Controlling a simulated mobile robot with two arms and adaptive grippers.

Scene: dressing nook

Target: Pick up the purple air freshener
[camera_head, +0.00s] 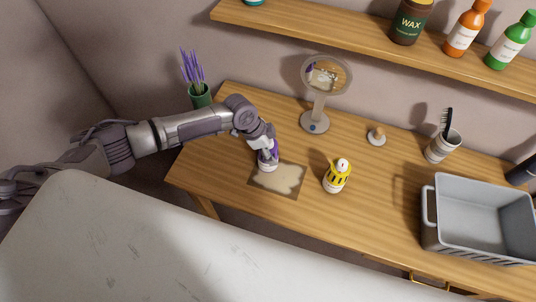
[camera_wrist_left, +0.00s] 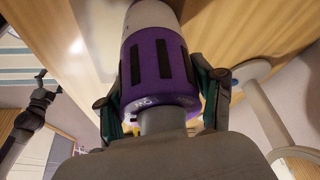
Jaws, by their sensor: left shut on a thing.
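The purple air freshener (camera_wrist_left: 157,60) has a purple body with dark slots and a white end. My left gripper (camera_wrist_left: 162,105) is shut on it, with one finger on each side of the purple body. In the head view, my left gripper (camera_head: 262,140) hides most of the purple air freshener (camera_head: 268,158), whose white end shows at the edge of a light brown mat (camera_head: 293,192). I cannot tell whether it touches the table.
A yellow air freshener (camera_head: 336,180) stands right of the mat on the wooden table (camera_head: 370,215). A round mirror (camera_head: 318,118) stands behind.

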